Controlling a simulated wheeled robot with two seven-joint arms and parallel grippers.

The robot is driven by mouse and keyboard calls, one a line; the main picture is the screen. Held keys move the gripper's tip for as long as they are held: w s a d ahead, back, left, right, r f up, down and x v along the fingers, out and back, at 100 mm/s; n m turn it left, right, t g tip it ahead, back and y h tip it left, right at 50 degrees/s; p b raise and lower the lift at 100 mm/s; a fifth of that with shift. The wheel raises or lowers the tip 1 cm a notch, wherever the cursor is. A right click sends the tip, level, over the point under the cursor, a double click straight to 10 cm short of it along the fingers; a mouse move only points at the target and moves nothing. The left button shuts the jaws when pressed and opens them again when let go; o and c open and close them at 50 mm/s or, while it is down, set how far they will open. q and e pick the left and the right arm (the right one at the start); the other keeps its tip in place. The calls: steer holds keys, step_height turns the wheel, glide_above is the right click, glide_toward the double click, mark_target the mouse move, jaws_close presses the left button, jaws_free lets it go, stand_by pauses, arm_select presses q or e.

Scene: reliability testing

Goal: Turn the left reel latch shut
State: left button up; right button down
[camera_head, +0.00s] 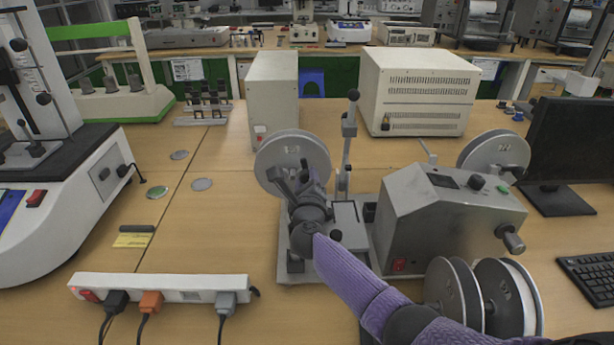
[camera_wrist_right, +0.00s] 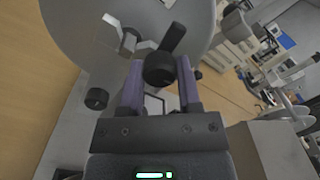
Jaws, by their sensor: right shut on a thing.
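The left reel (camera_head: 285,148) is a grey disc on the bench machine, and it fills the upper part of the right wrist view (camera_wrist_right: 75,35). Its latch in the right wrist view is a black round knob (camera_wrist_right: 159,69) with a short black lever (camera_wrist_right: 173,38) pointing up and right. My right gripper (camera_head: 304,183) is at the front of this reel. Its two purple fingers stand on both sides of the knob and are shut on it. In the head view the gripper hides most of the latch. My left gripper is not in view.
The grey machine body (camera_head: 445,215) stands to the right, with a right reel (camera_head: 493,150) behind it and several loose reels (camera_head: 452,290) in front. A thin upright post (camera_head: 348,140) rises close behind my gripper. A white power strip (camera_head: 165,287) lies front left.

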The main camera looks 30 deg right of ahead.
steer(key=n+p, duration=0.1)
steer(key=n, duration=0.1)
steer(key=shift+r+n+p, duration=0.1)
steer(key=shift+n+p, duration=0.25)
steer(key=shift+n, duration=0.05)
steer(key=n+p, duration=0.1)
steer(key=n, duration=0.2)
steer(key=shift+n, duration=0.3)
steer(key=n+p, duration=0.2)
steer(key=n, duration=0.2)
steer(key=shift+n, duration=0.3)
steer(key=n+p, duration=0.1)
steer(key=n, duration=0.3)
steer(key=shift+n, duration=0.4)
steer(key=shift+c, duration=1.4)
jaws_free()
